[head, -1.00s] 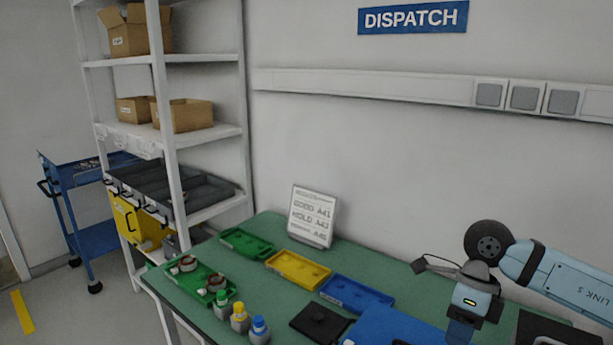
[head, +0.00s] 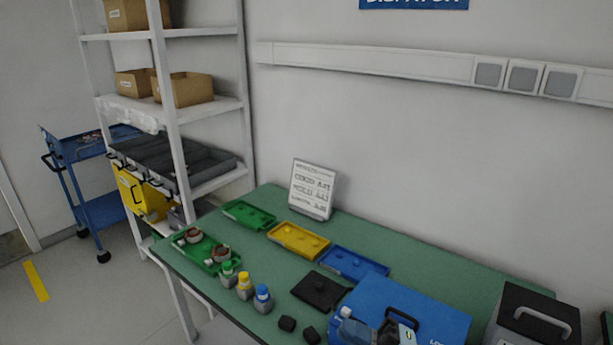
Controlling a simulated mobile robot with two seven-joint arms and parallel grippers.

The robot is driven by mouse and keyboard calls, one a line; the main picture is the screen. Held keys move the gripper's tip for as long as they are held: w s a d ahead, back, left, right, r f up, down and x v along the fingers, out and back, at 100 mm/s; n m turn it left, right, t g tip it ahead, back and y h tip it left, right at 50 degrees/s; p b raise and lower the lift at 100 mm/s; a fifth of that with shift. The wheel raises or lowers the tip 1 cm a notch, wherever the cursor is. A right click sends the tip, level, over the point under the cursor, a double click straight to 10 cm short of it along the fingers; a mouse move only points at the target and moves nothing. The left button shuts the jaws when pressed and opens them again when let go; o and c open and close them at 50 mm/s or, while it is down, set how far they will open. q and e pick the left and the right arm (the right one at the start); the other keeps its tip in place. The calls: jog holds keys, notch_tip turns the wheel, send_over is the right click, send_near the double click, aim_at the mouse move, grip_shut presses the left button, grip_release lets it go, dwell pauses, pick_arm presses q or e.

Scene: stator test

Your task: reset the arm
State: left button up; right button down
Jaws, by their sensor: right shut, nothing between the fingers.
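My right arm and gripper (head: 388,331) show only in part at the bottom edge of the head view, as pale blue and dark parts in front of the blue case. The gripper is shut with nothing in it. Its fingertips are hard to make out. My left gripper is not in view.
The green table holds a blue case (head: 428,312), a dark box with a handle (head: 535,318), a black tray (head: 320,291), green, yellow (head: 298,240) and blue trays, several capped bottles (head: 245,287) and a sign (head: 312,190). A shelf (head: 205,108) and blue cart (head: 85,150) stand left.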

jog(key=s+d+f+m+t+h+p, duration=0.15)
jog(key=d+f+m+t+h, duration=0.25)
jog(key=f+m+h, duration=0.45)
jog(key=s+d+f+m+t+h+p, duration=0.15)
jog(key=d+f+m+t+h, duration=0.35)
jog(key=m, duration=0.6)
jog(key=s+d+f+m+g+h, duration=0.3)
jog(key=s+f+m+g+h, duration=0.1)
jog(key=s+f, duration=0.7)
jog(key=shift+d+f+m+g+h, duration=0.15)
jog(key=shift+f+m+g+h, duration=0.15)
jog(key=shift+m+g, duration=0.65)
jog(key=shift+s+r, duration=0.1)
